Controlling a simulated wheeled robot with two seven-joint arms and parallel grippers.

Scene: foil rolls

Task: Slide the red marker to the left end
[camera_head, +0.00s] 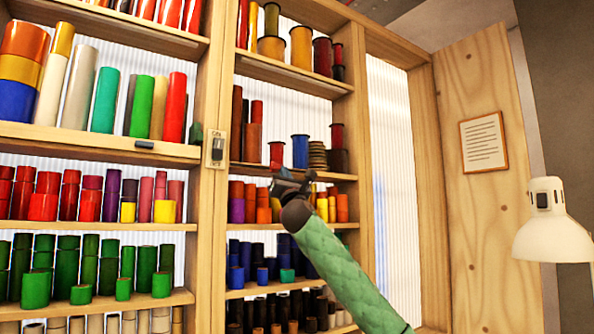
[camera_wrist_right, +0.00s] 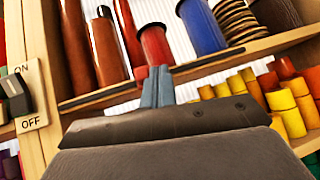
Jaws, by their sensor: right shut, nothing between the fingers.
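A small red patch (camera_wrist_right: 141,73) shows right behind my fingertips in the right wrist view, at the dark strip (camera_wrist_right: 100,96) along the shelf's front edge. It may be the red marker, but the fingers cover most of it. I cannot tell whether they touch it. My right gripper (camera_wrist_right: 157,86) is shut and empty, its fingers pointing at that shelf edge. In the head view the right gripper (camera_head: 280,180) is at the front of the middle shelf in the right-hand bay, and no marker can be made out there. My left gripper is not in view.
A red spool (camera_wrist_right: 154,44) and a blue spool (camera_wrist_right: 201,25) stand just behind the shelf edge. An ON/OFF switch (camera_head: 217,149) sits on the post to the left. Yellow rolls (camera_wrist_right: 284,110) stand below. A lamp (camera_head: 550,222) is at the right.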

